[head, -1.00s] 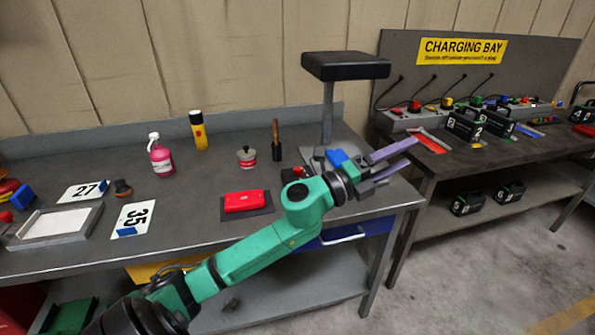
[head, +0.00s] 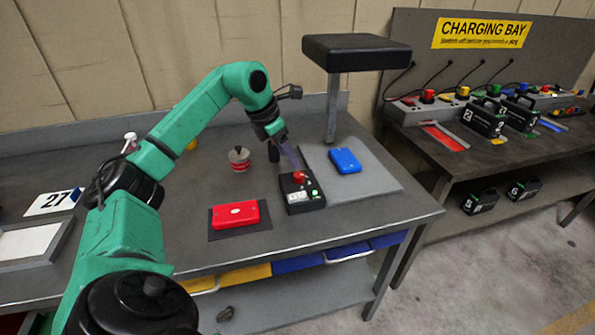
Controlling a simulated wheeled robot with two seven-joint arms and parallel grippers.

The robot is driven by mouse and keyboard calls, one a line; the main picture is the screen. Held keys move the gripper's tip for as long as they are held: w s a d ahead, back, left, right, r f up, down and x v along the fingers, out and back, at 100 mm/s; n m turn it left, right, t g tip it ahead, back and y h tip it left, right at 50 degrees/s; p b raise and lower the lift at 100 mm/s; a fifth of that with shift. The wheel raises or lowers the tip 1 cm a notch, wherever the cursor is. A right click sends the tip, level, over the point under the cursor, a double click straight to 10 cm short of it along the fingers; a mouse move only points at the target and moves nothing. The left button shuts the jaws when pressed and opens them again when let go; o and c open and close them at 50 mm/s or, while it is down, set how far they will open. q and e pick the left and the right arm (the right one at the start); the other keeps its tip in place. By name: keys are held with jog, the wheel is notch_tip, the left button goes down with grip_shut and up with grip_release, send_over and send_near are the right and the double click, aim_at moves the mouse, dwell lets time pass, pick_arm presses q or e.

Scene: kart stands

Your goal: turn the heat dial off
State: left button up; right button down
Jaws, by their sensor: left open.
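The heat dial is a red knob (head: 299,177) on a black control box (head: 304,203) near the right end of the workbench. A green light shows on the box, to the right of the knob, and a pale label is on its front. My left gripper (head: 297,164) points down just above and behind the knob, its purple fingers open. I cannot tell whether the fingertips touch the knob. The box stands beside a grey heat press base plate (head: 375,181) with a black raised top (head: 356,52). My right gripper is out of view.
A blue case (head: 344,160) lies on the plate right of the box. A red case (head: 235,214) lies on a dark mat to the left. A red-and-grey pot (head: 239,158) stands behind. The charging bay bench (head: 480,165) is farther right.

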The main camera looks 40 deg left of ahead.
aim_at(299, 174)
pick_arm(q)
jog(key=x, duration=0.3)
jog(key=a+x, duration=0.1)
jog(key=x, duration=0.1)
jog(key=shift+w+f, duration=0.25)
jog(key=shift+w, duration=0.05)
jog(key=x, duration=0.2)
jog(key=shift+w+d+f+p, duration=0.15)
jog(key=shift+f+p, duration=0.15)
jog(key=shift+p, duration=0.1)
jog(key=shift+d+f, duration=0.1)
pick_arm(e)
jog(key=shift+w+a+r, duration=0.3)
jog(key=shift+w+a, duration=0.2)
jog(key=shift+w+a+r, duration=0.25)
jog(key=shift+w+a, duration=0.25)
pick_arm(q)
jog(key=shift+f, duration=0.1)
jog(key=shift+c, duration=0.9)
grip_shut()
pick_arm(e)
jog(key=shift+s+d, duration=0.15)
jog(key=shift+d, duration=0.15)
